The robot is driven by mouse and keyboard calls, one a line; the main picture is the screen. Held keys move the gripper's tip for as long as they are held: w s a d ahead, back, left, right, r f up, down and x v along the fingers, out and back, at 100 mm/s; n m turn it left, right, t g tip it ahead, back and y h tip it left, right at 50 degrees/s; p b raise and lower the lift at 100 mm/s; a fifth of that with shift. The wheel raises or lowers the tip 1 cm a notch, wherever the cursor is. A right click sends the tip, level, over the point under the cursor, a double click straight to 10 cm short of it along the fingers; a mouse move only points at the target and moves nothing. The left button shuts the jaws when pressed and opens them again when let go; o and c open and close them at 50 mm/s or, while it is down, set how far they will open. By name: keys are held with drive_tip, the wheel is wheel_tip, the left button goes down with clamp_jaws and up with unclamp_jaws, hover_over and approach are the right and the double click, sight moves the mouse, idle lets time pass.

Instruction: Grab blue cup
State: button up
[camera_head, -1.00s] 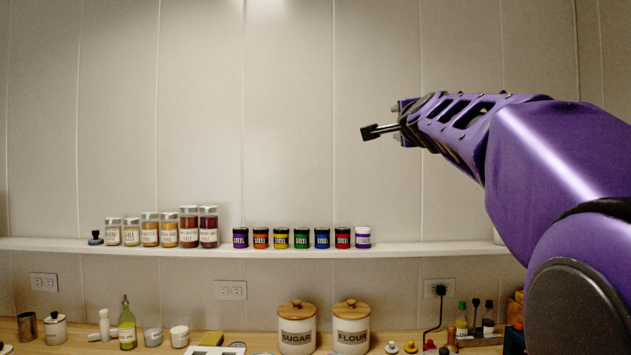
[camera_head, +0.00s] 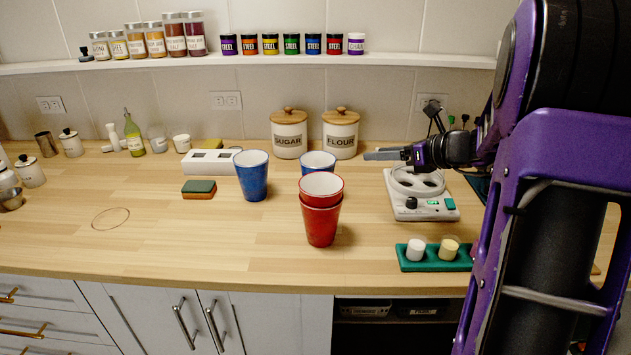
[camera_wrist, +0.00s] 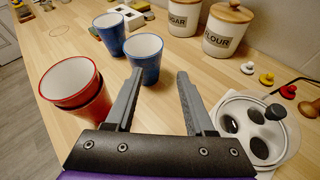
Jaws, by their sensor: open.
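One blue cup (camera_head: 252,176) with a white inside stands upright on the wooden counter, left of the red cups. A second blue cup (camera_head: 318,160) stands behind the red cups (camera_head: 321,210), partly hidden by them in the head view. In the wrist view this nearer blue cup (camera_wrist: 144,58) is just beyond my fingertips, and the other blue cup (camera_wrist: 111,33) is farther back left. The red cups (camera_wrist: 72,86) are stacked, left of my fingers. My gripper (camera_wrist: 160,74) is open and empty; in the head view my gripper (camera_head: 384,154) is right of the second blue cup.
Sugar (camera_head: 289,133) and flour (camera_head: 341,133) canisters stand at the back. A white appliance with a round top (camera_head: 421,195) is at right, close to my arm. A green tray (camera_head: 434,262) sits at the front right. The left-front counter is mostly clear.

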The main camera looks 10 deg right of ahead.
sight(334, 157)
drive_tip(key=b+x, duration=0.1)
drive_tip(key=x, duration=1.6)
drive_tip(key=shift+w+a, duration=0.15)
drive_tip(key=shift+a, duration=0.1)
clamp_jaws()
drive_tip(key=shift+f, duration=0.1)
idle(0.6)
